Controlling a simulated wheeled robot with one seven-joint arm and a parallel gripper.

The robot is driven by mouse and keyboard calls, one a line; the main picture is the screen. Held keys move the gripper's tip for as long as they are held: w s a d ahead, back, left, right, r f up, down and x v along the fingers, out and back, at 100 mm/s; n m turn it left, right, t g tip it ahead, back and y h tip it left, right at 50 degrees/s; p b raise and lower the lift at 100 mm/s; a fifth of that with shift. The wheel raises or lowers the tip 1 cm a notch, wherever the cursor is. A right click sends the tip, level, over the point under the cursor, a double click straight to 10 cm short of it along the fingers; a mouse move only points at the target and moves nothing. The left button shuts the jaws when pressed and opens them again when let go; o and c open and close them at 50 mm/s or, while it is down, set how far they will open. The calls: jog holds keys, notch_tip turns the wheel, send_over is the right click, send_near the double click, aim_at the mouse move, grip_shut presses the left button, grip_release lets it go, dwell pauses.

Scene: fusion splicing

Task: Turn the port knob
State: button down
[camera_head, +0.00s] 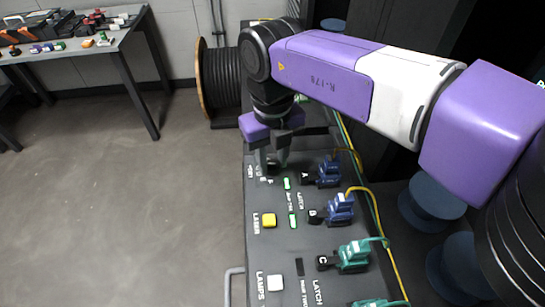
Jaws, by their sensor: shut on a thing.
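My gripper (272,164) points down over the far end of the grey panel (262,200), with its two fingers low at the panel face. It is shut on the port knob (272,170), a small dark shape beside a label that seems to read PORT. The fingers and wrist hide most of the knob, so its angle cannot be told.
Nearer on the panel are a yellow button (268,220), a white button (275,283) and two lit green indicators (287,184). Blue connectors (329,173) and teal connectors (353,256) with cables line the right side. A cable reel (222,78) stands behind.

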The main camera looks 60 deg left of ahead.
aim_at(273, 164)
jog(key=shift+m, duration=0.6)
jog(key=c, duration=1)
grip_release()
jog(key=shift+c, duration=0.2)
jog(key=shift+r+b, duration=0.35)
jog(key=shift+r, duration=3.6)
